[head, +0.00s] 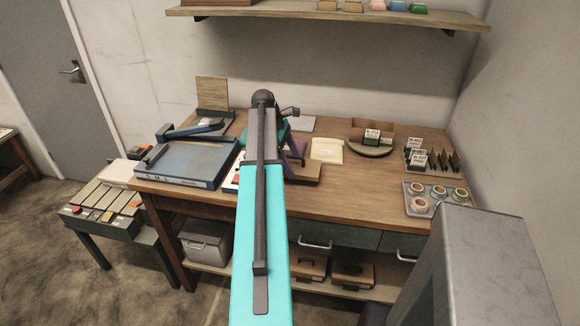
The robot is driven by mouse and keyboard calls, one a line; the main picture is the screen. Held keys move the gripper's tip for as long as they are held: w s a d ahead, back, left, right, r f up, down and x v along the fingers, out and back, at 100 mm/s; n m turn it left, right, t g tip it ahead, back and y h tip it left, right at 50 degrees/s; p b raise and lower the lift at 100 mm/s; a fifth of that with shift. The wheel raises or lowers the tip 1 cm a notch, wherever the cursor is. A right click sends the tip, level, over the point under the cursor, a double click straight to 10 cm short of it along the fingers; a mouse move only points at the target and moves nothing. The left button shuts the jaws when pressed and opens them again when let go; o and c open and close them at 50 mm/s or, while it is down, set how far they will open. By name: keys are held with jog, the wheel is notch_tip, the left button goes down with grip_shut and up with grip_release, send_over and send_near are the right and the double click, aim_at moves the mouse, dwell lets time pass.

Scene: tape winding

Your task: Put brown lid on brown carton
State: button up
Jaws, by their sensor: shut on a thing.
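My arm reaches up the middle of the view and over the table, and its links cover the area beyond. The jaws of my gripper do not show, and what they hold is hidden. Two brown boxes, the left one (310,268) and the right one (352,273), sit on the low shelf under the table. Dark marks show on their tops. I cannot tell whether either is the carton, or whether a lid is on it. No separate brown lid can be made out.
A blue tray-like device (190,163) fills the table's left end. A round stand (371,150) holds a brown item and labels. A grey tray (435,206) holds several tape rolls. A cream pad (327,149) lies mid-table. The front right wood is clear.

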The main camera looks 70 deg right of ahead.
jog(key=shift+w+d+f, duration=0.1)
jog(key=shift+w+d, duration=0.15)
jog(key=shift+d, duration=0.25)
jog(key=shift+w+d, duration=0.25)
jog(key=shift+d, duration=0.25)
jog(key=shift+f+p, duration=0.85)
jog(key=shift+f, duration=0.95)
jog(key=shift+f, duration=0.1)
jog(key=o, duration=1)
jog(key=shift+o, duration=0.2)
jog(key=shift+r, duration=0.2)
jog(key=shift+b+v, duration=1.5)
jog(key=shift+v, duration=4.45)
